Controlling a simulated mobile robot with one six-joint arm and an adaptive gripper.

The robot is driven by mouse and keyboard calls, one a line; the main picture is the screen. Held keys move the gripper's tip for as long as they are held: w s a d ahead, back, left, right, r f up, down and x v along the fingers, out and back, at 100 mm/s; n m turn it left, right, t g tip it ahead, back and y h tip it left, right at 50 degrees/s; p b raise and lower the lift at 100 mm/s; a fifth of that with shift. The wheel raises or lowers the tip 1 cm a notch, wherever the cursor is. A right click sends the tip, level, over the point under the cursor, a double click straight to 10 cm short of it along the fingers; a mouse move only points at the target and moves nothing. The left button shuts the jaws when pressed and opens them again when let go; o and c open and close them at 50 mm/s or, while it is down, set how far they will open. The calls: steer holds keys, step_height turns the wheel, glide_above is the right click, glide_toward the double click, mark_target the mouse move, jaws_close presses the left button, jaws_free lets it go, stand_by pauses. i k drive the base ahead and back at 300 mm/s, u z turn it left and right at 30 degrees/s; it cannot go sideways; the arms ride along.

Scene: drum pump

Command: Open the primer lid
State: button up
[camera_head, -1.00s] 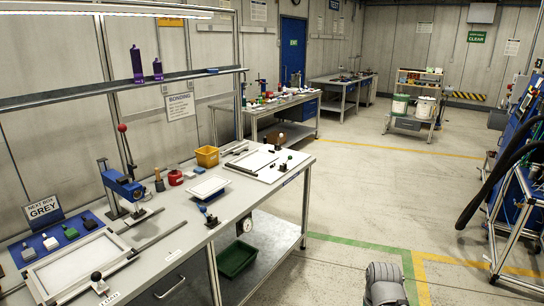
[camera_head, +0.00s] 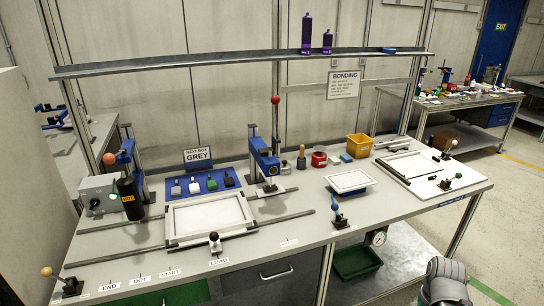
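A bench with a "BONDING" sign (camera_head: 343,85) fills the middle of the view. A small round red pot (camera_head: 319,159) stands towards its back, right of a dark press-like stand. It may be the primer pot, but I see no label on it. Whether its lid is on or open is too small to tell. A brush-like item with a wooden handle (camera_head: 301,158) stands just left of it. A grey rounded part of my arm shows at the bottom right, well apart from the pot. My gripper is not in view.
Around the pot are a yellow bin (camera_head: 359,146), a blue lever press (camera_head: 264,160) and a white tray (camera_head: 349,181). A shelf (camera_head: 250,63) above bears two purple bottles (camera_head: 307,34). A white frame (camera_head: 210,216) lies front left. Floor is free at the right.

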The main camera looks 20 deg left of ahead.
mark_target(284, 165)
steer(key=u, duration=0.3)
steer(key=i, duration=0.8)
steer(key=u, duration=0.6)
steer(key=i, duration=0.5)
steer(key=u, duration=0.1)
steer(key=k, duration=0.95)
steer(key=u, duration=0.1)
steer(key=i, duration=0.55)
steer(key=u, duration=0.05)
